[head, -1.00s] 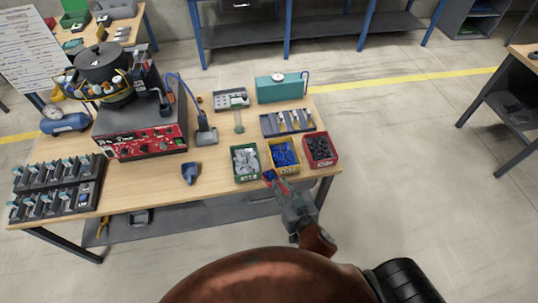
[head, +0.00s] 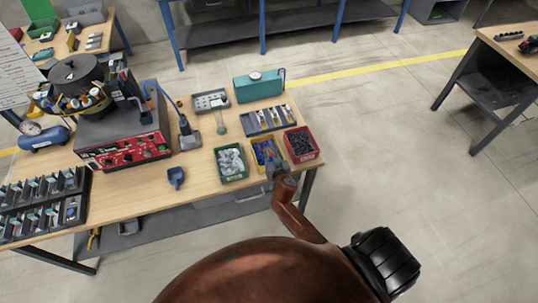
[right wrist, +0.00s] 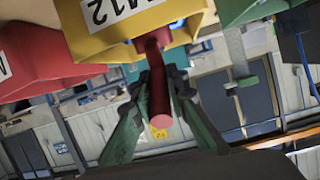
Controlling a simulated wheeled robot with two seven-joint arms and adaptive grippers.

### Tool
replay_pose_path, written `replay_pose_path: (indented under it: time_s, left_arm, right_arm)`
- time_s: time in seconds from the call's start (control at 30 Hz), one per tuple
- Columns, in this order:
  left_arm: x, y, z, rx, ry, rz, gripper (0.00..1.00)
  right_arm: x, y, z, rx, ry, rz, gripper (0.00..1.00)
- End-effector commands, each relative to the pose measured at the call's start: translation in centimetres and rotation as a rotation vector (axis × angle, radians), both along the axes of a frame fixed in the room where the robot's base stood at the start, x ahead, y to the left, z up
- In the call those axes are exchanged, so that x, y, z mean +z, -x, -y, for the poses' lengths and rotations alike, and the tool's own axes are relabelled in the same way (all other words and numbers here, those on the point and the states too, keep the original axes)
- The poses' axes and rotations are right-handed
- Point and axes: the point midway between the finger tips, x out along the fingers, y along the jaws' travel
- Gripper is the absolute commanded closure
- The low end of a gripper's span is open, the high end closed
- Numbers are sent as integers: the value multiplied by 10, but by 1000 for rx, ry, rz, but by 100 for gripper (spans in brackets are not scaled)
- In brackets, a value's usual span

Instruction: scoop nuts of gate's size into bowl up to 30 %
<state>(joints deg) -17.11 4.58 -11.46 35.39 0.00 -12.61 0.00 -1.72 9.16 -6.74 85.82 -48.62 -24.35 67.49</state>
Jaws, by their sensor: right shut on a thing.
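A row of three bins stands at the bench's front right: a green bin (head: 233,178) with silvery nuts, a yellow bin (head: 254,155) with blue nuts and a red bin (head: 303,160) with dark nuts. My right gripper (head: 277,168) is at the yellow bin's front edge. In the right wrist view its fingers (right wrist: 161,85) are shut on a red handle (right wrist: 158,100) that reaches to the yellow bin (right wrist: 120,45), labelled M12. The feeder bowl (head: 77,74) sits on the red-fronted machine at left. My left gripper is out of view.
A dark-blue scoop-like piece (head: 176,178) lies on the bench left of the bins. Behind the bins are a grey tray (head: 268,121) and a teal box (head: 258,88). Dark racks (head: 40,205) fill the front left corner. The bench between machine and bins is mostly clear.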

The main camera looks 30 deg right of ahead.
Motion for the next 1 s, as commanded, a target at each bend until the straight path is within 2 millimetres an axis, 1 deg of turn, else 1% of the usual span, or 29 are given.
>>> replay_pose_path:
  time_s: [0.03,0.17,0.27,0.8,0.87,1.0]
  left_arm:
    - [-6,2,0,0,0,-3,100]
    - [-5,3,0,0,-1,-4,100]
    - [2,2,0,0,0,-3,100]
    - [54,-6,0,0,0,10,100]
    - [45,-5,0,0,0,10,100]
    - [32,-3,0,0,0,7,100]
  right_arm:
    - [-7,-1,1,0,1,1,100]
    - [-8,-1,1,-1,1,1,100]
    - [-1,-1,1,0,2,2,100]
    - [50,-1,1,-1,2,1,100]
    - [49,0,0,0,2,16,100]
    - [59,3,0,-1,11,56,100]
